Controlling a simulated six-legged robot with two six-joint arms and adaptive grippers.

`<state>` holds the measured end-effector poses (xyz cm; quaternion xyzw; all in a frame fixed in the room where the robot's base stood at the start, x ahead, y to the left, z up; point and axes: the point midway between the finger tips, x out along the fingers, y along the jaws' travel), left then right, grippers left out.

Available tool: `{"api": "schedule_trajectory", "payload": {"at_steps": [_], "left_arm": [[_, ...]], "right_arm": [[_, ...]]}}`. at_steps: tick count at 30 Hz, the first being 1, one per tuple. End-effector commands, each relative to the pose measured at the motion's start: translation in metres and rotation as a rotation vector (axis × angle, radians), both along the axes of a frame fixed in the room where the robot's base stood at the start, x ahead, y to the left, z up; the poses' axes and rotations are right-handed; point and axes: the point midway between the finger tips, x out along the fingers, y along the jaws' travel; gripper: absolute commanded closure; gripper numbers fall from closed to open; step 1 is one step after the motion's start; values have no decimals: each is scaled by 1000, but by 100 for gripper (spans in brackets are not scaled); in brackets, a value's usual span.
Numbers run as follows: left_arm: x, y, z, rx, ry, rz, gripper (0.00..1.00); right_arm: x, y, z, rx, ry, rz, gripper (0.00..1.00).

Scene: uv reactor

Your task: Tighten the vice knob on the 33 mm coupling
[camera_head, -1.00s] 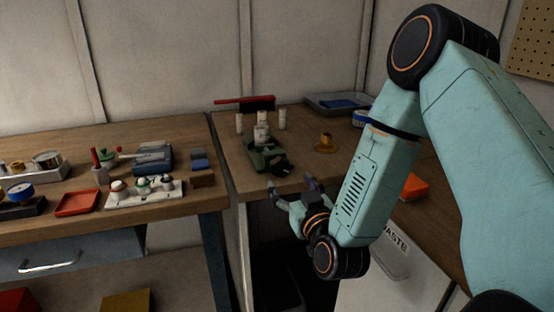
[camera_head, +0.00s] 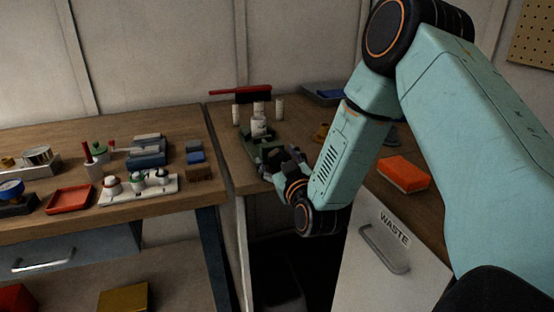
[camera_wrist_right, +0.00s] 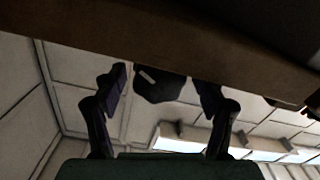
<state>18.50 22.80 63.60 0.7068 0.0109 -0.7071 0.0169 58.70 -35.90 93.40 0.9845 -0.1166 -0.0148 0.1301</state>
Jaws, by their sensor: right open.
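The green vice (camera_head: 249,139) stands near the front edge of the right bench. A white cylindrical coupling (camera_head: 258,127) sits upright in it. In the right wrist view, the dark knob (camera_wrist_right: 158,86), with a pale mark on its face, shows between the two fingers of my right gripper (camera_wrist_right: 160,88). The fingers are open, one on each side, with gaps visible to the knob. In the head view my right gripper (camera_head: 281,160) is at the front of the vice and hides part of it. My left gripper is not in view.
Several white cylinders (camera_head: 279,109) stand behind the vice, with a red-handled brush (camera_head: 240,92) further back. A brass piece (camera_head: 320,133) and an orange block (camera_head: 403,174) lie right of it. The bench edge (camera_wrist_right: 150,35) is close to my right gripper. The left bench holds several tools.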

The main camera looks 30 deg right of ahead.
Motion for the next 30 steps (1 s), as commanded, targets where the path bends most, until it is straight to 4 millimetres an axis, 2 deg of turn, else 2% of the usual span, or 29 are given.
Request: {"api": "schedule_trajectory", "payload": {"at_steps": [8, 27, 30], "left_arm": [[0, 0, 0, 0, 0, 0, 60], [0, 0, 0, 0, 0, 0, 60], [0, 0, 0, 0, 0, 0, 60]], "right_arm": [[4, -1, 0, 0, 1, 0, 29], [4, -1, 0, 0, 2, -1, 83], [4, -1, 0, 2, 1, -1, 84]]}}
